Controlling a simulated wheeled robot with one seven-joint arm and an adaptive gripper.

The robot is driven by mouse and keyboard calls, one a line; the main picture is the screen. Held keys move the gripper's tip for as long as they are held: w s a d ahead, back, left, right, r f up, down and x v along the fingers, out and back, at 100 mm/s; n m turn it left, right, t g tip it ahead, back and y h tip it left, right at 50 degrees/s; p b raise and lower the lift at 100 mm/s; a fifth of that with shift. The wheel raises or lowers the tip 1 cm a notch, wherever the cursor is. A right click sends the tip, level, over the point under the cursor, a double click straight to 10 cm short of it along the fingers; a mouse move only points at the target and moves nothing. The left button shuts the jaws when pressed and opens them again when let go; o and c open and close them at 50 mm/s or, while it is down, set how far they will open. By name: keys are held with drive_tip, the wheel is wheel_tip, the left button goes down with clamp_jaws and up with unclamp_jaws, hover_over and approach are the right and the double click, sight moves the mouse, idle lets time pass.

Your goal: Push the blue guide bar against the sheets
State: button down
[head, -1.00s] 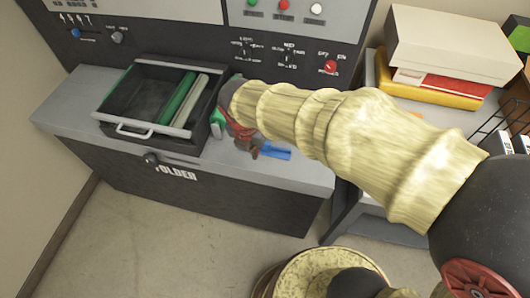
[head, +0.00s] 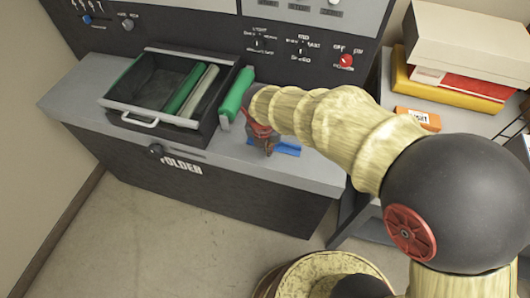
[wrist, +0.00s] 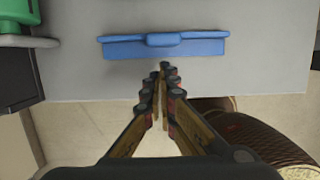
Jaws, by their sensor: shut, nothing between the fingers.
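The blue guide bar (wrist: 208,48) lies on the grey worktop in the wrist view, with a raised block at its middle. In the head view the blue guide bar (head: 288,149) is partly hidden by my gripper (head: 266,147). In the wrist view my gripper (wrist: 161,68) is shut and empty. Its fingertips point at the middle of the bar's near long edge, very close to it. I cannot tell whether they touch. I see no sheets on the worktop in either view; my arm may hide them.
A black tray (head: 118,104) with green and pale rollers stands left on the worktop (head: 320,178). A green roller piece (head: 237,92) sits beside it, also in the wrist view (wrist: 16,17). The control panel (head: 285,42) rises behind. Shelves with boxes (head: 462,40) stand right.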

drive_tip(key=shift+w+d, duration=0.25)
drive_tip(key=shift+w, duration=0.35)
drive_tip(key=shift+w+d+r, duration=0.1)
drive_tip(key=shift+w, duration=0.15)
drive_tip(key=w+d+p, duration=0.1)
drive_tip(key=w+p, duration=0.1)
drive_tip(key=w+d+p, duration=0.1)
drive_tip(key=w, duration=0.2)
drive_tip(key=w+p, duration=0.2)
drive_tip(key=shift+w+d+r+p, duration=0.1)
drive_tip(key=shift+w+d+p, duration=0.2)
drive_tip(key=shift+w+d, duration=0.1)
drive_tip(key=shift+w+d+p, duration=0.2)
drive_tip(key=shift+w+p, duration=0.1)
drive_tip(key=shift+w, duration=0.35)
